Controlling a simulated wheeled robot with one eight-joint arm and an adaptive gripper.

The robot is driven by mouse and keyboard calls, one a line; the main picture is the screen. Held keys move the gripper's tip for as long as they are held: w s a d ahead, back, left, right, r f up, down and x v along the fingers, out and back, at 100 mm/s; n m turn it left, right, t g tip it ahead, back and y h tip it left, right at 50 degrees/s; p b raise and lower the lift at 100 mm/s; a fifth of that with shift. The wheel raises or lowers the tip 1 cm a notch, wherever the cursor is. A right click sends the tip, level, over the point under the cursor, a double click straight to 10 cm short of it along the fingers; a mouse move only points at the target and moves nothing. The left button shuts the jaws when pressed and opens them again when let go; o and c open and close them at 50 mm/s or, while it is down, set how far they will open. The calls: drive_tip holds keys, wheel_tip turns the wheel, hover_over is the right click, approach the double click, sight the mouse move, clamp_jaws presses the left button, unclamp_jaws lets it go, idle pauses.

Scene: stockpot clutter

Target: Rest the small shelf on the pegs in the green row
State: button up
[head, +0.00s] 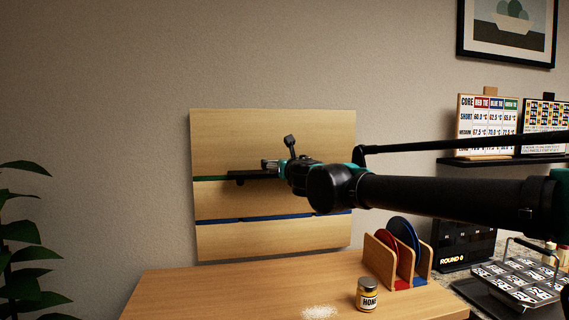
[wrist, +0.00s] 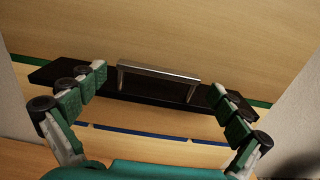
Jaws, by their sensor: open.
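The small shelf is a thin black board (wrist: 75,78) with a metal bar handle (wrist: 158,72). It lies against the wooden wall panel (wrist: 190,25) along the green row (wrist: 262,104). In the head view, the shelf (head: 240,178) shows left of my gripper (head: 268,164), level with the green row (head: 209,178). In the wrist view, my gripper (wrist: 167,98) is open, its green fingers spread on either side of the handle, with no grip visible. The pegs are not visible, so I cannot tell whether they bear the shelf.
A blue row (head: 270,217) crosses the panel below. On the wooden table (head: 220,290) stand a honey jar (head: 368,295) and a rack (head: 377,259) with red and blue discs; white powder (head: 320,312) lies nearby. A plant (head: 25,255) is at left.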

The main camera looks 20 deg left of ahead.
drive_tip(key=shift+s+d, duration=0.3)
drive_tip(key=shift+s, duration=0.2)
drive_tip(key=shift+s+d, duration=0.2)
drive_tip(key=shift+s, duration=0.05)
drive_tip(key=shift+s+d, duration=0.25)
drive_tip(key=shift+s, duration=0.2)
idle(0.4)
